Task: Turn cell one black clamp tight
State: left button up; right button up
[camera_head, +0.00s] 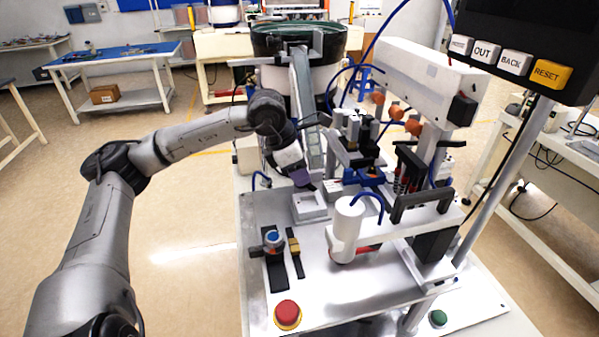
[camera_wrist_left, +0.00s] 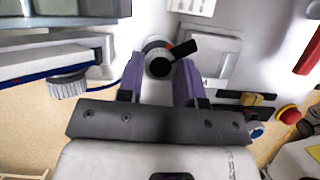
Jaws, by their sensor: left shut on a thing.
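My left gripper (camera_head: 301,177) reaches in from the left, pointing down beside the front of the feeder machine. In the left wrist view its two purple fingers (camera_wrist_left: 160,62) stand on either side of the round black hub of the black clamp (camera_wrist_left: 183,49) and are shut on it. The clamp's short black lever points to the upper right, past the right finger. A pale round base with a small orange-red mark shows behind the hub. In the head view the gripper and nearby parts hide the clamp. My right gripper is in neither view.
A white square tray (camera_head: 309,206) sits just below the gripper. A white cylinder (camera_head: 347,229) and blue-hosed fixtures crowd the right. A red stop button (camera_head: 288,313) and a blue-topped knob (camera_head: 273,241) are at the front left. The bowl feeder (camera_head: 299,40) stands behind.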

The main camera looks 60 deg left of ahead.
pick_arm(q)
jog(key=m+h+p, duration=0.1)
jog(key=m, duration=0.1)
jog(key=shift+r+m, duration=0.15)
jog(key=shift+m, duration=0.15)
jog(key=shift+w+a+m+g+h+p, duration=0.15)
jog(key=shift+m+g+h+p, duration=0.4)
jog(key=shift+m+p, duration=1)
jog(key=o, duration=0.9)
